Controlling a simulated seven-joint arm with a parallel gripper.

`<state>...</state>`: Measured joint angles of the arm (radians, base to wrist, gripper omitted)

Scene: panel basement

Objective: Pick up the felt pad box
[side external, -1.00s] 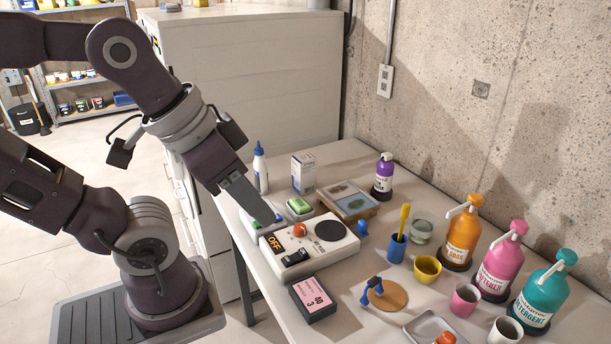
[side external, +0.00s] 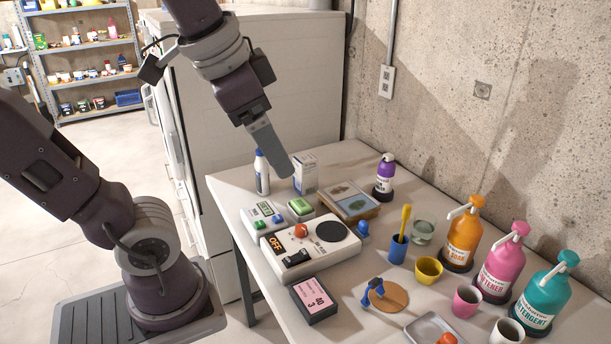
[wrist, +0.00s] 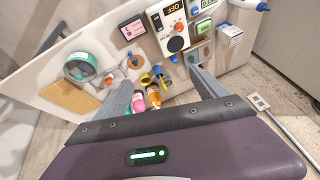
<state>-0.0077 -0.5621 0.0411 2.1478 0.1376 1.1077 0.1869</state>
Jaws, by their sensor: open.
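My gripper (side external: 286,172) is raised above the back of the table, its tip in front of the white carton in the side view. In the wrist view my gripper (wrist: 161,76) has its two fingers wide apart with nothing held. No readable label says felt pad. A dark box with a pink label (side external: 313,298) lies flat at the table's front left; it also shows in the wrist view (wrist: 131,28). A small upright white carton (side external: 305,178) stands at the back, also in the wrist view (wrist: 230,33). A shallow framed box (side external: 348,201) with two dark ovals lies beside it.
A white console (side external: 309,245) with an OFF display lies between the dark box and the small devices. A white bottle (side external: 262,175) stands at the back left. Cups, a round wooden board (side external: 388,296) and pump bottles (side external: 462,238) crowd the right side by the wall.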

